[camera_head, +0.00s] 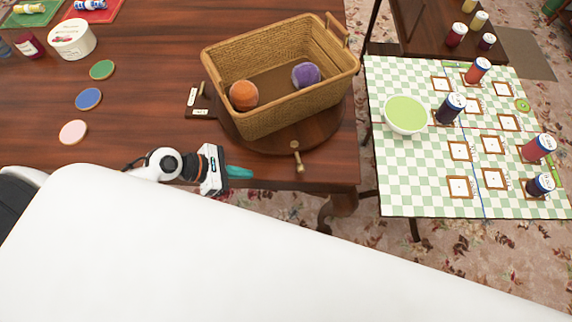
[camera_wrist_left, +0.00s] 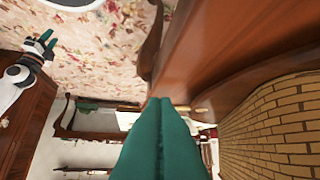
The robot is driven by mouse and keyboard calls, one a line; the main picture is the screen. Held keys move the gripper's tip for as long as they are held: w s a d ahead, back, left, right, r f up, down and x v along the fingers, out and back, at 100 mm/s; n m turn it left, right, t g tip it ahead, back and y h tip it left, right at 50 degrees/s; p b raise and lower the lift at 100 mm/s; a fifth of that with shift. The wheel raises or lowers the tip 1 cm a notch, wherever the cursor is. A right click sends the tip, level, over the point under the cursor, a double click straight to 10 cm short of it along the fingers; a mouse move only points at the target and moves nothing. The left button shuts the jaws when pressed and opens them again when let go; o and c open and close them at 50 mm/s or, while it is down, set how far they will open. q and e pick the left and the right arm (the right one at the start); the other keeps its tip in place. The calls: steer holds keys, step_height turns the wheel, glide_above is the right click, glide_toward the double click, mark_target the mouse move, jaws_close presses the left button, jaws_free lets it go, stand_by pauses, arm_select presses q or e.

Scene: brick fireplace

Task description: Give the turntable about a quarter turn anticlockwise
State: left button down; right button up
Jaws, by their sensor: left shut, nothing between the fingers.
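The turntable (camera_head: 322,131) is a round dark wooden disc near the table's front edge. A wicker basket (camera_head: 268,122) stands on it, holding an orange ball (camera_head: 243,95) and a purple ball (camera_head: 305,75). A light peg (camera_head: 297,158) sticks out at the turntable's front rim. My left gripper (camera_head: 240,173) is shut and empty, in front of the turntable and left of the peg, with a gap between. Its teal fingers (camera_wrist_left: 158,130) fill the middle of the left wrist view, with the basket (camera_wrist_left: 275,125) at right. My right gripper (camera_wrist_left: 42,42) shows there, fingers apart and empty.
Coasters (camera_head: 88,99) and a white tub (camera_head: 71,39) are farther left. A separate checked table (camera_head: 420,180) with a green bowl (camera_head: 406,114) and several cans stands at right.

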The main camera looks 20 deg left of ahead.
arm_select(q)
steer(key=p+x, duration=0.1)
steer(key=x, duration=0.7)
steer(key=shift+w+d+f, duration=0.1)
steer(key=shift+w+d, duration=0.1)
steer(key=shift+d, duration=0.15)
steer(key=shift+w+d+r+p, duration=0.15)
steer(key=shift+w+d+p, duration=0.25)
steer(key=shift+d, duration=0.2)
steer(key=shift+w+d+r+p, duration=0.1)
steer(key=shift+w+d+p, duration=0.25)
steer(key=shift+d, duration=0.2)
steer(key=shift+w+d+p, duration=0.3)
steer(key=shift+w+d, duration=0.05)
steer(key=shift+d, duration=0.3)
